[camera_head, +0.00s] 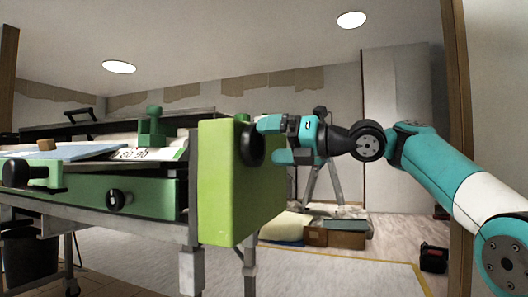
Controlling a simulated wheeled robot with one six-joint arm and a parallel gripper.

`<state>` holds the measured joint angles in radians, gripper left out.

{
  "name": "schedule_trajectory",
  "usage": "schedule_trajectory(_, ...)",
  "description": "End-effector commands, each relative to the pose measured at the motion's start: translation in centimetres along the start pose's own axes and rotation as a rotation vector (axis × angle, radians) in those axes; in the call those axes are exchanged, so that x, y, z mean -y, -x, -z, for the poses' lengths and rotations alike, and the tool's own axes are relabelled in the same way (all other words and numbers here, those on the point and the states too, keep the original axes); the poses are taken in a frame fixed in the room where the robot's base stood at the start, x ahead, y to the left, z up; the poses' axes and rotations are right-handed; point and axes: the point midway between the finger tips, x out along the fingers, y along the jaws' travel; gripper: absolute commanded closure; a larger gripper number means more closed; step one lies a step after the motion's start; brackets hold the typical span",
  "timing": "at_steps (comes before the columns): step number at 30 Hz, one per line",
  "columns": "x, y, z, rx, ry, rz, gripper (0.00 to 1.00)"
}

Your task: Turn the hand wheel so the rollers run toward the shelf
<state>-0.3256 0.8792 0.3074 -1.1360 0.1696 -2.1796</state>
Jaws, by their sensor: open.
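The wallpaper paster (228,190) has a bright green end housing at the centre. A dark round wheel (252,146), seen nearly edge-on, sits on the housing's right face; I take it for the hand wheel. My gripper (270,140), teal and black, comes in from the right with its fingers pointing left. It is open, one finger above the other. The upper fingertip overlaps the wheel's upper right edge in the picture; the lower tip is close to its lower right. I cannot tell whether they touch it. The rollers are not clearly visible, and I cannot make out the shelf.
A black crank handle (32,174) and a black knob (118,200) are on the paster's front left. A stepladder (335,185) and boxes (345,232) stand behind. A dark case (433,258) is on the floor at right. Floor right of the paster is mostly clear.

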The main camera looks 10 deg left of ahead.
Motion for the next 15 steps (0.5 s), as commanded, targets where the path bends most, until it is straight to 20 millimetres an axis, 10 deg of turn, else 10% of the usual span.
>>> schedule_trajectory(15,0.2,12.4,0.1,0.003,0.001,0.004,0.0)
